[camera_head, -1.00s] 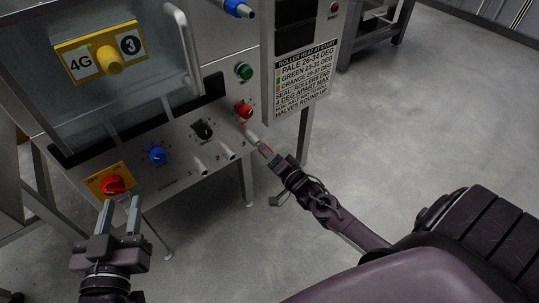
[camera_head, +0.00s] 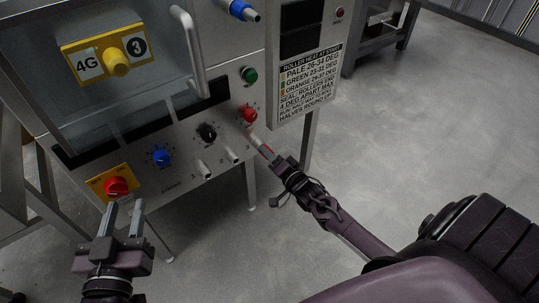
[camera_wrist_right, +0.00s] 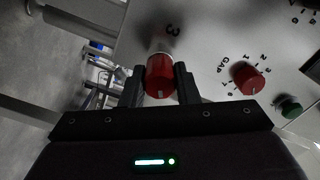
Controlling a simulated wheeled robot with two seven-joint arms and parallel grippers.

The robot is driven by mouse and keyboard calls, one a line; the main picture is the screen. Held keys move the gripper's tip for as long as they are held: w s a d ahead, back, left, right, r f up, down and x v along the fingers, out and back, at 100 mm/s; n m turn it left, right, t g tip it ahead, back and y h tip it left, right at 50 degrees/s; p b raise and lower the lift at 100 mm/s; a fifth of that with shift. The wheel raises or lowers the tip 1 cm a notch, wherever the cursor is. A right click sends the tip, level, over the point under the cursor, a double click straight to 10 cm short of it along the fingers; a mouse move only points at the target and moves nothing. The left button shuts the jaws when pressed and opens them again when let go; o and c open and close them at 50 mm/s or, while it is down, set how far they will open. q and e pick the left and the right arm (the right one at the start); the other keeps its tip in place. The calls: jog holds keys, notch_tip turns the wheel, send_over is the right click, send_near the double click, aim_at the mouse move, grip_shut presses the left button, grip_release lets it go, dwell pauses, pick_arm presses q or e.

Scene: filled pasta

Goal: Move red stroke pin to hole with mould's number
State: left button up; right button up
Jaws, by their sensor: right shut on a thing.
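The red stroke pin (camera_wrist_right: 160,80) is between the fingers of my right gripper (camera_wrist_right: 160,88) in the right wrist view, lined up with a pale sleeve below a printed 3 (camera_wrist_right: 172,30). In the head view the red of the pin (camera_head: 267,150) shows between my right gripper (camera_head: 274,157) and the rightmost pale sleeve (camera_head: 255,139). How deep the pin sits is hidden. The mould plate (camera_head: 105,53) is yellow, marked 4G and 3. My left gripper (camera_head: 125,212) is open and empty, just below the red rotary switch (camera_head: 116,187).
Two more pale sleeves (camera_head: 204,169) (camera_head: 233,157) stick out left of the pin. Above are blue (camera_head: 161,157), black (camera_head: 207,132) and red (camera_head: 249,114) knobs and a green button (camera_head: 249,75). A sign (camera_head: 309,79) hangs at right.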

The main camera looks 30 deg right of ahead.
jog(key=shift+w, duration=0.1)
dwell(0.4)
jog(key=o, duration=1.1)
jog(key=shift+o, duration=0.3)
jog(key=shift+o, duration=0.8)
